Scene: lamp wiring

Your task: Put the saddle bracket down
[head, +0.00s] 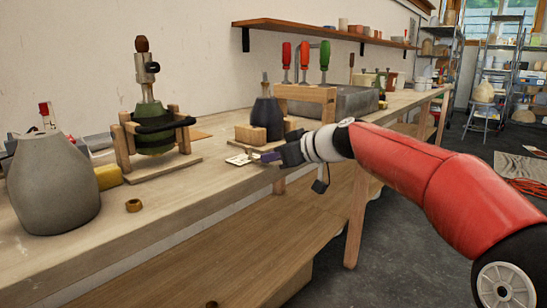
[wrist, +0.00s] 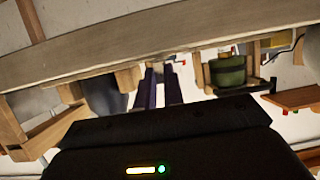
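My gripper (head: 262,156) reaches in from the right, low over the front of the workbench. A small pale metal piece, which looks like the saddle bracket (head: 240,159), is at its fingertips, close to the bench top. Whether it touches the wood cannot be told. In the wrist view the two dark purple fingers (wrist: 159,84) run nearly parallel with a narrow gap, and a small pale part (wrist: 168,60) shows at their tips. The fingers hide much of the bracket.
The workbench (head: 190,195) has free wood at the front left, with a brass nut (head: 134,205). A grey vase-like body (head: 50,185) and a green lamp body in a wooden stand (head: 152,125) are left. A dark vase (head: 267,116) and wooden block (head: 254,134) stand just behind my gripper.

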